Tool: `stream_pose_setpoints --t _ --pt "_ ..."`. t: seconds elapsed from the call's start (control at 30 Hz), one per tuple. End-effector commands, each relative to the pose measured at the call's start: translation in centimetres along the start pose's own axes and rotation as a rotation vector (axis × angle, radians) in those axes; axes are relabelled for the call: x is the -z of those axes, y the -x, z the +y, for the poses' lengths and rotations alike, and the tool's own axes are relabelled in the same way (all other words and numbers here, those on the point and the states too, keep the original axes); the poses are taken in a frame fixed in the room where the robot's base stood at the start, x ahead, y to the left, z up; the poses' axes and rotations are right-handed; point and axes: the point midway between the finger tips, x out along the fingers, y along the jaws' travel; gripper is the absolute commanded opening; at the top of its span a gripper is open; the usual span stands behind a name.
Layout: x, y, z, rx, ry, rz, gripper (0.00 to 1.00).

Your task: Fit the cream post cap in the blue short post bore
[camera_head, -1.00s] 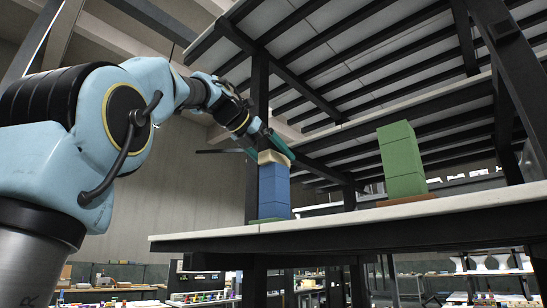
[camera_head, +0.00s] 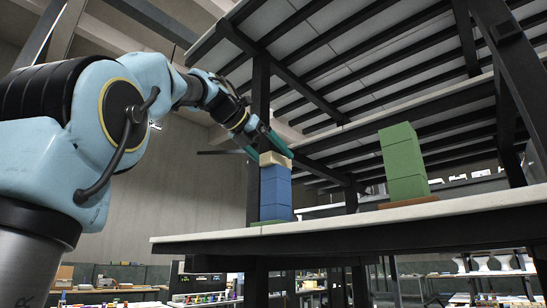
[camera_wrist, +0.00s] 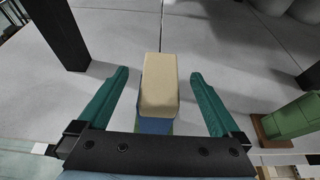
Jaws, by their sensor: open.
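The cream post cap (camera_head: 274,158) sits on top of the blue short post (camera_head: 275,192), which is a stack of blue blocks on a green base. The cap looks level and close to the post top; the bore is hidden beneath it. My gripper (camera_head: 277,147) is open around the cap. In the wrist view the cap (camera_wrist: 158,84) lies between the two teal fingers, with a gap on each side, and a bit of the blue post (camera_wrist: 155,126) shows below it.
A taller green post (camera_head: 403,162) stands on a brown base to the right on the same pale shelf (camera_head: 340,217). A dark upright (camera_head: 260,95) rises behind the blue post, and a slatted deck (camera_head: 350,55) hangs overhead. The shelf between the posts is clear.

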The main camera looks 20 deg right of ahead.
Motion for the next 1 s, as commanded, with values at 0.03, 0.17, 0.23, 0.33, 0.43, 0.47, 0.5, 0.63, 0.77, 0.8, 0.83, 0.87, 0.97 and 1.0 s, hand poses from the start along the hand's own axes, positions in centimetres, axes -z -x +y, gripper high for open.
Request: stream_pose_setpoints --t 0.03,0.17,0.23,0.33,0.43,0.47,0.5,0.63,0.77,0.8,0.83,0.87,0.97,1.0 --pt "0.0 0.2 0.0 -0.001 0.0 0.0 1.0" --pt "0.0 0.6 0.0 -0.001 -0.001 0.0 1.0" --pt "0.0 0.8 0.0 -0.001 -0.001 0.0 1.0" --pt "0.0 1.1 0.0 -0.001 -0.001 0.001 1.0" --pt "0.0 1.3 0.0 0.0 0.0 0.001 1.0" --pt "0.0 1.4 0.0 0.0 0.0 0.001 1.0" --pt "0.0 1.5 0.0 0.0 0.0 0.001 1.0" --pt "0.0 1.9 0.0 0.0 0.001 0.001 1.0" --pt "0.0 2.3 0.0 -0.001 0.0 0.0 1.0" --pt "0.0 2.4 0.0 -0.001 0.0 0.0 1.0" --pt "0.0 2.5 0.0 -0.001 0.0 0.0 1.0" --pt "0.0 2.6 0.0 -0.001 0.0 0.0 1.0" --pt "0.0 2.9 0.0 -0.002 -0.001 0.0 1.0" --pt "0.0 3.0 0.0 -0.001 -0.001 0.0 1.0"
